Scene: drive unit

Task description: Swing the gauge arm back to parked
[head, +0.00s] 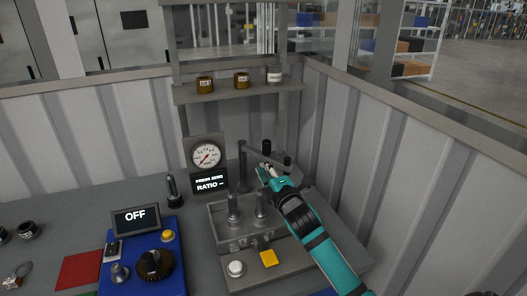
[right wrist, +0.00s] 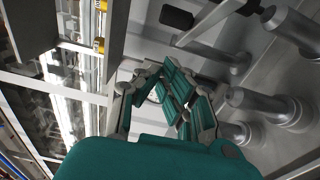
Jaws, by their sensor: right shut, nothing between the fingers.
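The gauge arm (head: 262,153) is a grey bar on an upright post (head: 243,172) at the back of the bench fixture. It reaches out to the right and carries dark cylindrical parts near its end (head: 287,160). My right gripper (head: 264,171) is teal, shut and empty, just below and in front of the bar; contact cannot be told. In the right wrist view its fingers (right wrist: 165,90) are close together, with a black-ended grey bar (right wrist: 210,22) above them. The round dial gauge (head: 206,155) stands left of the post, above a display reading "PRESS ZERO RATIO --" (head: 210,184). My left gripper is out of view.
The fixture (head: 222,222) holds two upright metal plungers (head: 233,210), a white button (head: 235,268) and a yellow one (head: 268,258) in front. A blue unit (head: 170,250) showing "OFF" sits left. A shelf (head: 215,96) with small jars hangs behind. Panel walls close the back and right.

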